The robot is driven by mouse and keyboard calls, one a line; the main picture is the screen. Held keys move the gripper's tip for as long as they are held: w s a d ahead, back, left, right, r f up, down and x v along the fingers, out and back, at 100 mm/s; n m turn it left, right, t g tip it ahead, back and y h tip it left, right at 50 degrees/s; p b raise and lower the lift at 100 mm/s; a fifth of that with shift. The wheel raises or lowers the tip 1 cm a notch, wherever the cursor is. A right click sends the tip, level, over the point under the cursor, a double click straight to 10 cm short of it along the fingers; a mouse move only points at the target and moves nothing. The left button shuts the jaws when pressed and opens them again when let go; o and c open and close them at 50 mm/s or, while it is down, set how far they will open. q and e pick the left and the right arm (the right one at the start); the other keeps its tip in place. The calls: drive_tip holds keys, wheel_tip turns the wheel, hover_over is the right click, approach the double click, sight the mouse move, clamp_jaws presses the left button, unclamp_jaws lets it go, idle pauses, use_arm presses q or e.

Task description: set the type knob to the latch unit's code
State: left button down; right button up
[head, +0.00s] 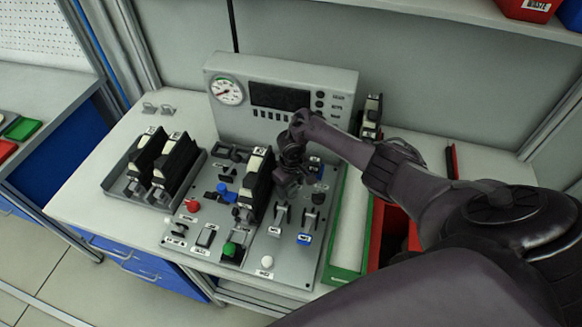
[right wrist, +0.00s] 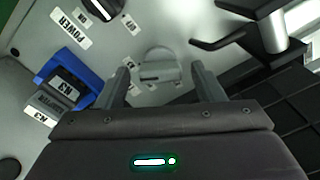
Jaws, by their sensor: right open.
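My right gripper (head: 287,185) reaches down over the middle of the grey panel (head: 215,215), just right of an upright black unit with a white top (head: 256,180). In the right wrist view its two fingers (right wrist: 162,88) are open. A grey round knob with a raised bar (right wrist: 158,70) shows in the gap between them; I cannot tell whether they touch it. No type label is readable beside it, and in the head view the gripper hides that spot. The unit's code is too small to read. My left gripper is not in view.
Two similar units (head: 174,165) stand in a tray at the left. Behind the panel is a grey console with a gauge (head: 227,91) and a dark display (head: 280,96). A blue switch (right wrist: 75,75) sits near the fingers. A green-edged tray (head: 347,225) and red bin (head: 390,225) are at the right.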

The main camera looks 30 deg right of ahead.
sight(291, 187)
wheel_tip(291, 187, up, 8)
drive_tip(key=shift+f, duration=0.1)
idle(0.4)
idle(0.5)
